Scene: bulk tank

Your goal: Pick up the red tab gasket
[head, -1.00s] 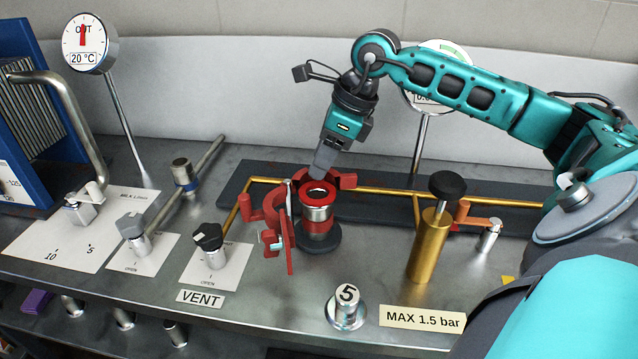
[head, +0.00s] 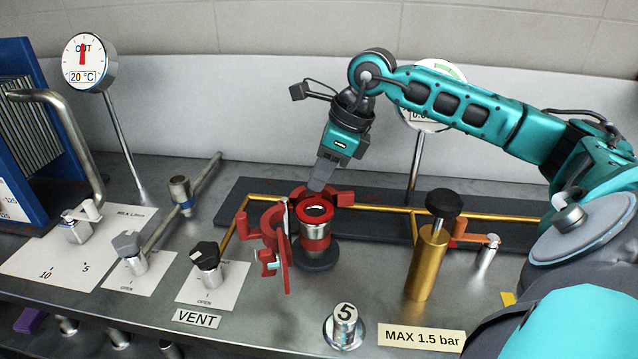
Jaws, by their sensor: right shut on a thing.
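The red tab gasket (head: 315,212) shows as a red ring, lying level over the open top of an upright metal pipe fitting (head: 315,240). My right gripper (head: 317,188) points down at the far edge of the ring and is shut on the gasket there. The gripped part, probably its tab, is hidden by the fingers. I cannot tell whether the ring touches the fitting's rim. My left gripper is not in view.
A brass cylinder with a black knob (head: 428,262) stands to the right.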

